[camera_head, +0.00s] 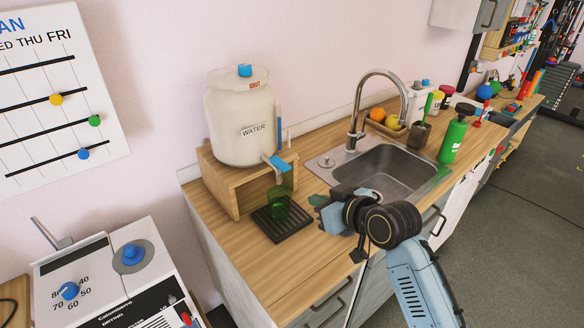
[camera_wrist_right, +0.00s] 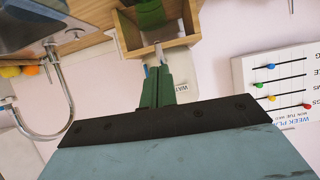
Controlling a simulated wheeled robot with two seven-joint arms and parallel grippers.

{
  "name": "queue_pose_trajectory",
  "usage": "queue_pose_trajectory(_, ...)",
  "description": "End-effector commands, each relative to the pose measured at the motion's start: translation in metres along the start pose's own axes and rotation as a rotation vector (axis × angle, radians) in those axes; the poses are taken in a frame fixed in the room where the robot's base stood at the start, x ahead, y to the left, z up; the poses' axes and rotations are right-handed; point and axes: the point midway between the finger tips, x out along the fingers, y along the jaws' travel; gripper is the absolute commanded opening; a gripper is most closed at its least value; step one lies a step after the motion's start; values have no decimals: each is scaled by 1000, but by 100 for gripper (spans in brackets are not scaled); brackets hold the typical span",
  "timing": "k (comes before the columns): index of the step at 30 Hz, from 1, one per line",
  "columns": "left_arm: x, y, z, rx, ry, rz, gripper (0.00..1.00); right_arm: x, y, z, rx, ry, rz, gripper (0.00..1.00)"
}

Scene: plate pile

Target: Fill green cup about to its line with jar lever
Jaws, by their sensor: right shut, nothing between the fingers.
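The water jar (camera_head: 240,122), white with a "WATER" label, stands on a wooden stand (camera_head: 222,190). Its blue lever (camera_head: 281,163) sits on the spout at the jar's lower right. The translucent green cup (camera_head: 279,199) stands upright on a black drip mat (camera_head: 266,226) below the spout. A green shape at the top of the right wrist view (camera_wrist_right: 150,13) looks like the cup. I cannot make out the cup's line or any water level. My right gripper (camera_head: 316,201) is shut and empty, right of the cup and apart from it. My left gripper is not in view.
A sink (camera_head: 395,168) with a tall faucet (camera_head: 378,76) lies right of the stand. A green bottle (camera_head: 453,137) and a fruit bowl (camera_head: 385,127) stand around it. The front counter (camera_head: 263,270) is clear. A machine with a blue knob (camera_head: 68,291) is lower left.

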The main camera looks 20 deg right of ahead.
Motion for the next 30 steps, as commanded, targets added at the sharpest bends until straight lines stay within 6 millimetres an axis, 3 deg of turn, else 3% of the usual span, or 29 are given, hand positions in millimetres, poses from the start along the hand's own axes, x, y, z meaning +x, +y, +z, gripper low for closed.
queue_pose_trajectory(1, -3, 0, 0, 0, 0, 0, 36, -4, 4, -30, -12, 63, -4, 0)
queue_pose_trajectory(3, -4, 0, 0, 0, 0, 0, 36, -9, 6, -57, -24, 125, -13, 0)
queue_pose_trajectory(7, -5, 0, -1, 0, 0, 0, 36, -15, 9, -85, -38, 192, -21, 0)
queue_pose_trajectory(20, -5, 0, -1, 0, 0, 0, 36, -15, 9, -91, -39, 205, -23, 0)
queue_pose_trajectory(26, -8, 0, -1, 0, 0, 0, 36, 5, 8, -95, -37, 204, -24, 0)
queue_pose_trajectory(30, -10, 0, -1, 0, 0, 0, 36, 29, 8, -101, -35, 204, -25, 0)
